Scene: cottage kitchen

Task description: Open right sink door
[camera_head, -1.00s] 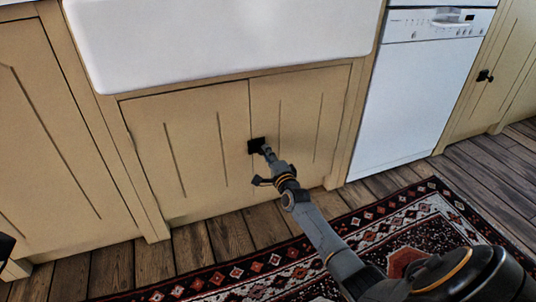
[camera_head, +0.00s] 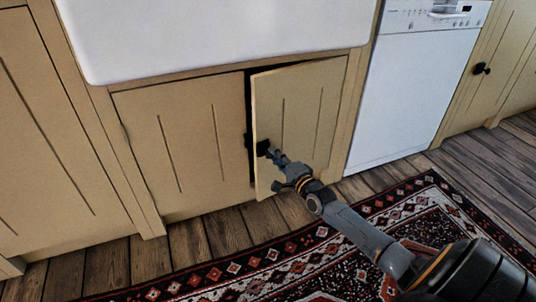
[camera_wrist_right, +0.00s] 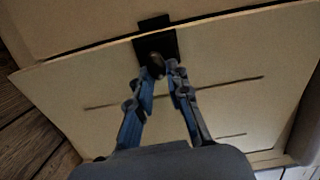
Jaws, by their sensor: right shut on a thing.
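The right sink door (camera_head: 305,115) is a cream wooden panel under the white sink. It stands partly open, its left edge swung out from the cabinet with a dark gap behind it. My right gripper (camera_head: 268,153) is at the black knob near that edge. In the right wrist view the fingers (camera_wrist_right: 160,70) are closed around the dark round knob (camera_wrist_right: 154,64) on its black plate, in front of the door (camera_wrist_right: 225,75). The left sink door (camera_head: 170,150) is shut. My left gripper is not in view.
The white sink (camera_head: 215,35) overhangs the doors. A white dishwasher (camera_head: 410,90) stands to the right of the sink cabinet. A patterned red rug (camera_head: 300,262) lies on the wooden floor (camera_head: 205,240) in front, under my right arm.

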